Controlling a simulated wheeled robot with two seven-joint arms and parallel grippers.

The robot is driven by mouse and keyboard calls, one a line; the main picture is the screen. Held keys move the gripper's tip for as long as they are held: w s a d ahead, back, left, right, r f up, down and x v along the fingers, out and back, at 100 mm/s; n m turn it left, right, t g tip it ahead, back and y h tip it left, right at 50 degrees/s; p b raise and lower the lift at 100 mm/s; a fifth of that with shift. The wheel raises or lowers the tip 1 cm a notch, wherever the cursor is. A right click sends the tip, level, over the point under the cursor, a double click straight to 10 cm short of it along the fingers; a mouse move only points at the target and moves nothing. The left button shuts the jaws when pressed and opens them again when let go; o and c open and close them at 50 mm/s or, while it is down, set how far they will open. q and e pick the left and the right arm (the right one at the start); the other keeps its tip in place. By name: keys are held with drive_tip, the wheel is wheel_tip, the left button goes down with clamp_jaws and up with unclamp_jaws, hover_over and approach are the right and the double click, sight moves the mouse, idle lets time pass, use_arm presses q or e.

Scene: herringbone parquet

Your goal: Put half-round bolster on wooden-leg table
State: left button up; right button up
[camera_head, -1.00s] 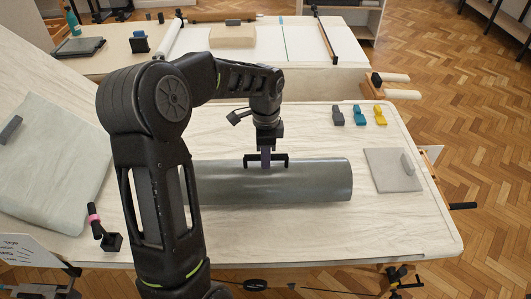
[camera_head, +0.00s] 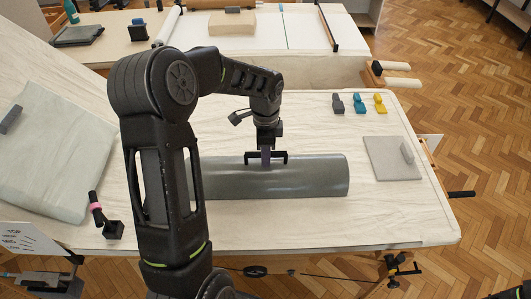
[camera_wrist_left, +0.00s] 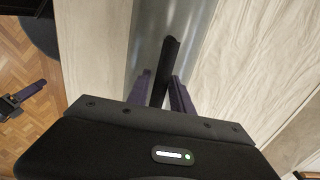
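The half-round bolster (camera_head: 315,178) is a long grey-green piece, flat side down, lying crosswise over the pale tabletop (camera_head: 330,222) in the head view. My arm hides its left part. It also shows as a smooth grey strip in the left wrist view (camera_wrist_left: 150,40). My left gripper (camera_head: 266,160) is at the dark bar handle on the bolster's top. In the left wrist view its purple fingers (camera_wrist_left: 160,95) stand on both sides of this black bar, closed on it. I cannot tell whether the bolster touches the tabletop.
A grey board (camera_head: 390,160) and several small blocks, one yellow (camera_head: 380,103), lie on the right. A grey sheet (camera_head: 45,150) and a pink-ringed clamp (camera_head: 103,217) are on the left. A second table (camera_head: 300,35) stands behind. Bare tabletop lies in front of the bolster.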

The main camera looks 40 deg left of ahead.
use_arm(q)
drive_tip(key=shift+o, duration=1.2)
drive_tip(key=shift+r, duration=0.1)
wheel_tip(320, 180, up, 12)
drive_tip(key=b, duration=0.1)
idle(0.3)
